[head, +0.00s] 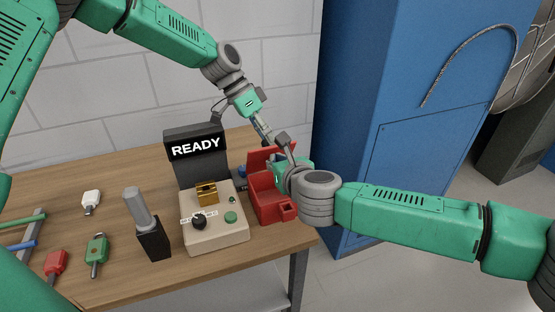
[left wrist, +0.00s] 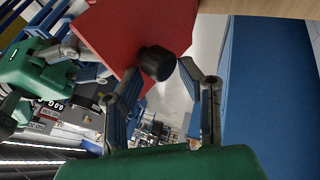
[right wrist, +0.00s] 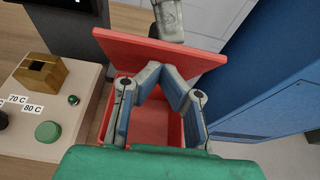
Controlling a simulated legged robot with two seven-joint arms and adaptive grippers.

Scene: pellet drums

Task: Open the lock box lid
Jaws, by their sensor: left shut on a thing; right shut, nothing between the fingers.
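The red lock box (head: 272,205) stands at the right end of the table, and its red lid (head: 262,154) is raised. In the right wrist view the lid (right wrist: 150,52) is tilted up over the box's open, bare-looking interior (right wrist: 155,118). My left gripper (head: 284,138) is behind the lid. In the left wrist view its fingers (left wrist: 160,74) are closed around the black knob (left wrist: 157,62) on the lid. My right gripper (right wrist: 156,70) is shut and empty, with its fingertips in front of the raised lid, above the box. In the head view my right wrist partly hides the box.
A beige control panel (head: 225,237) with a READY display (head: 196,147) stands left of the box. A black holder (head: 153,242) and red (head: 56,263), green (head: 96,249) and white (head: 91,198) tagged items lie further left. A blue cabinet (head: 365,110) stands close on the right.

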